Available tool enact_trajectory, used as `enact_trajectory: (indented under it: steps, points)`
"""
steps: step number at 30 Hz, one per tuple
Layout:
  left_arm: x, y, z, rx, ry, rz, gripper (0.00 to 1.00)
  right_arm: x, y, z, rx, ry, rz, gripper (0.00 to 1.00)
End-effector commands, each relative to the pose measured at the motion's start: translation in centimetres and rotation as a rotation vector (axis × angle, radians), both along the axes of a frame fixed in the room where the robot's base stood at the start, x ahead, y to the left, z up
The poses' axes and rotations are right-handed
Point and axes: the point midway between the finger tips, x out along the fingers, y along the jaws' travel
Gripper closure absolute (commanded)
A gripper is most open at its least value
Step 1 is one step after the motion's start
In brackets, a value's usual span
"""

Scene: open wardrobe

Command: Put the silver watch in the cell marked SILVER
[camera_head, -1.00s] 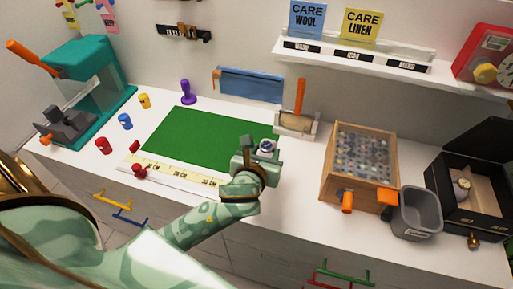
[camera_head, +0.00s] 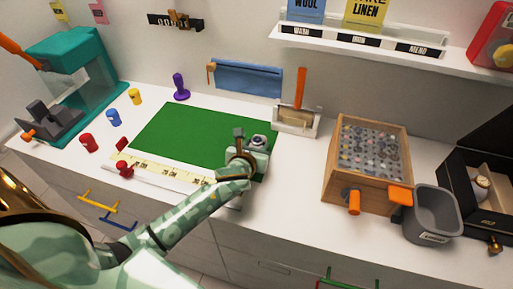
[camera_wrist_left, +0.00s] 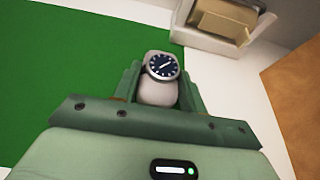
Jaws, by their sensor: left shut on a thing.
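A silver-rimmed watch with a dark blue dial (camera_wrist_left: 162,66) sits around a pale cushion (camera_wrist_left: 157,92) between the fingers of my left gripper (camera_wrist_left: 158,88). The gripper is shut on it. In the head view the held watch (camera_head: 258,141) and my left gripper (camera_head: 250,150) are over the right end of the green mat (camera_head: 185,136). An open black box (camera_head: 492,215) at the far right has a light interior with another watch (camera_head: 481,187) inside. I cannot read any cell marking there. My right gripper is not in view.
A wooden box of small round pieces (camera_head: 328,183), a grey bin (camera_head: 428,232) and a holder with an orange-handled tool (camera_head: 300,88) stand between the mat and the black box. A teal press (camera_head: 85,60) stands far left. The white counter is clear in front of the holder.

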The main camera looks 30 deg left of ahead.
Motion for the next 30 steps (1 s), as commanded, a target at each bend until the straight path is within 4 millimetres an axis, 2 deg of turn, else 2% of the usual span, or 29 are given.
enact_trajectory:
  steps: [5, 6, 8, 17, 20, 30]
  points:
    - [0.0, 0.0, 0.0, 0.001, 0.0, 0.0, 0.82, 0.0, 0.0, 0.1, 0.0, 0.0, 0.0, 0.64]
    - [0.0, 0.0, -0.1, 0.002, 0.001, 0.0, 0.53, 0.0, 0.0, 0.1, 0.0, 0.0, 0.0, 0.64]
    - [0.0, 0.0, 0.0, 0.001, 0.0, 0.001, 0.37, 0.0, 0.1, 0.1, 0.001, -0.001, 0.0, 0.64]
    - [0.0, 0.0, 0.2, 0.0, -0.001, 0.0, 0.37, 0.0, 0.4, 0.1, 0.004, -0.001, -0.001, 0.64]
    - [-0.8, -0.2, 0.6, 0.002, 0.0, -0.001, 0.37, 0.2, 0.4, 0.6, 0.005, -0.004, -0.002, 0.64]
    - [-7.6, -1.8, 3.7, 0.002, 0.0, -0.001, 0.37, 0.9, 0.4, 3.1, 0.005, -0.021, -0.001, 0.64]
